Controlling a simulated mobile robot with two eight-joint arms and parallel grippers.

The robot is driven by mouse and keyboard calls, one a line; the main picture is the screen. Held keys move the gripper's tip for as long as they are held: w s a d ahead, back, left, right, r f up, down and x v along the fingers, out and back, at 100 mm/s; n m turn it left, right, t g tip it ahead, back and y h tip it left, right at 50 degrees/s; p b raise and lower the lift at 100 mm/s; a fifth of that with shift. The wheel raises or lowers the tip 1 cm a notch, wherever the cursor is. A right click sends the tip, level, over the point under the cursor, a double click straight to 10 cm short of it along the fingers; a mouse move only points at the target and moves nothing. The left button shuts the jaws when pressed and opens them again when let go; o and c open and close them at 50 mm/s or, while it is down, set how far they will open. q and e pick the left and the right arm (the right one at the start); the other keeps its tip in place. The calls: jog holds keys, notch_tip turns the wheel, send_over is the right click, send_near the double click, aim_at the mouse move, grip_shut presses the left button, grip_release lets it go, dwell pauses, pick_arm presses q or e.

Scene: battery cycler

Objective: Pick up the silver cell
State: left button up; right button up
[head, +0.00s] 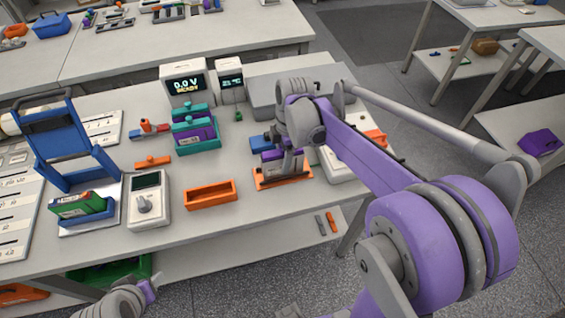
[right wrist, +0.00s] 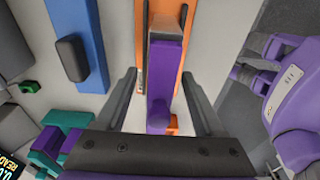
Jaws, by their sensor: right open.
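An empty orange tray (head: 210,194) and a white meter (head: 148,205) stand left of the holder. A blue block (head: 261,142) lies close behind it. Teal holders (head: 196,145) with a purple cell and a display box (head: 185,84) stand farther back.

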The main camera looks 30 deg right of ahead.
grip_shut()
dwell(1.4)
